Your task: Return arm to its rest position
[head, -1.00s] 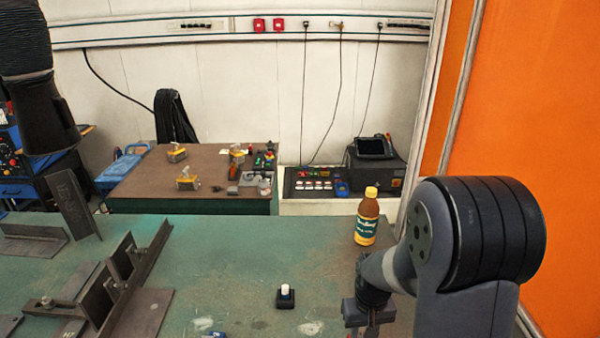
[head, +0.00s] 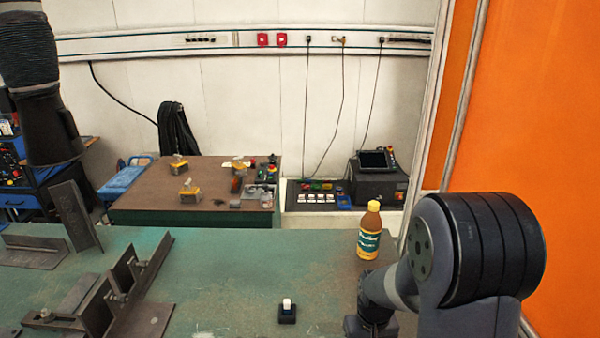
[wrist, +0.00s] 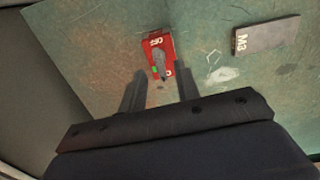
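My arm (head: 465,255) stands at the right of the head view, over the near right part of the green table. In the wrist view my gripper (wrist: 160,82) has its two fingers apart, with nothing held between them. In the head view the gripper is cut off by the bottom edge, so its fingers are hidden there. Past the fingertips a red switch block (wrist: 170,45) with white "OFF" lettering and a grey lever lies on the table.
A grey plate marked M3 (wrist: 265,35) lies near the red block. On the green table (head: 230,270) stand a yellow-capped bottle (head: 369,232) behind my arm, a small black block with a white top (head: 287,313), and steel angle fixtures (head: 125,285) at left. The table's middle is clear.

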